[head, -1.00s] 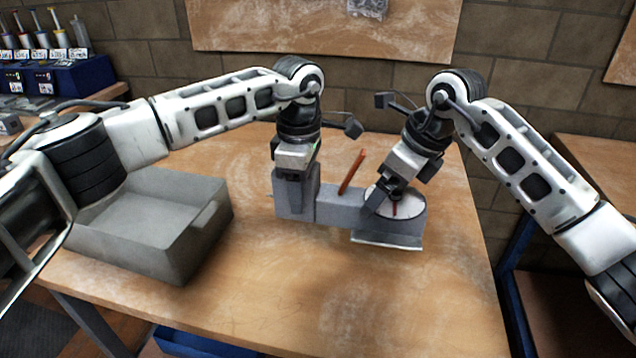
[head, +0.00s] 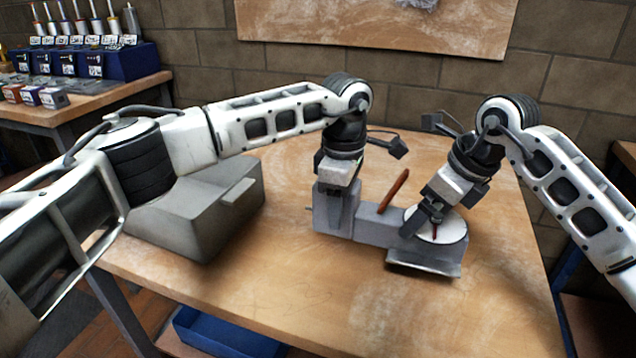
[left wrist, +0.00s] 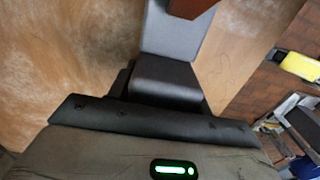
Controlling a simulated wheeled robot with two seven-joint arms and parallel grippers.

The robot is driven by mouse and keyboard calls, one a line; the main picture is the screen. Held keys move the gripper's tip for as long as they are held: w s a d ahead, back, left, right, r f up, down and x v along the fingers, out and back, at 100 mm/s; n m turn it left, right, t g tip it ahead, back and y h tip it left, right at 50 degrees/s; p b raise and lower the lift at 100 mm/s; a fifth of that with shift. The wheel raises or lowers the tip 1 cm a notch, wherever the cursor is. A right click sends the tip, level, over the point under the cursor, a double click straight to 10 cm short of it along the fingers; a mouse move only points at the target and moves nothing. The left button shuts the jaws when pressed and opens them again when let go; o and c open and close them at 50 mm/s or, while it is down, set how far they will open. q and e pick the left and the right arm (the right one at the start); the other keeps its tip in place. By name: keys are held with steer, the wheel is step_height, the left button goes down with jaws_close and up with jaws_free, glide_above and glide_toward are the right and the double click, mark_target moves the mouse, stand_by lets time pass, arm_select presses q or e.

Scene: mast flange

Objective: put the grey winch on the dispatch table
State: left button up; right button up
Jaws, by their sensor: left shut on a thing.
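A grey winch-like body (head: 380,228) rests on or just above the wooden table (head: 300,300). It has a tall block at its left end, a tilted red-brown handle (head: 394,190) and a white disc (head: 447,231) with a red mark at its right end. My left gripper (head: 333,205) points down and is shut on the tall block. In the left wrist view the grey body (left wrist: 178,32) lies beyond the dark jaws. My right gripper (head: 424,220) is at the white disc; its fingertips' spacing is unclear. I cannot tell which surface is the dispatch table.
A grey bin-like box (head: 205,215) stands on the table left of the winch, under my left arm. A side table (head: 60,112) at the far left holds blue racks (head: 120,62) and small boxes. A blue bin (head: 225,335) is below the front edge. The front tabletop is clear.

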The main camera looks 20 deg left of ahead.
arm_select(q)
steer(key=shift+f+b, duration=2.45)
steer(key=shift+f, duration=0.05)
arm_select(e)
steer(key=shift+f, duration=2.55)
arm_select(q)
steer(key=o, duration=1.2)
steer(key=shift+r, duration=0.25)
arm_select(e)
steer(key=o, duration=0.9)
steer(key=shift+r, duration=0.25)
arm_select(q)
steer(key=shift+o, duration=0.2)
step_height(320, 180, up, 12)
steer(key=shift+f, duration=0.1)
arm_select(e)
steer(key=shift+r, duration=0.1)
steer(key=v, duration=1.2)
arm_select(q)
steer(key=shift+p, duration=0.3)
steer(key=shift+r, duration=0.25)
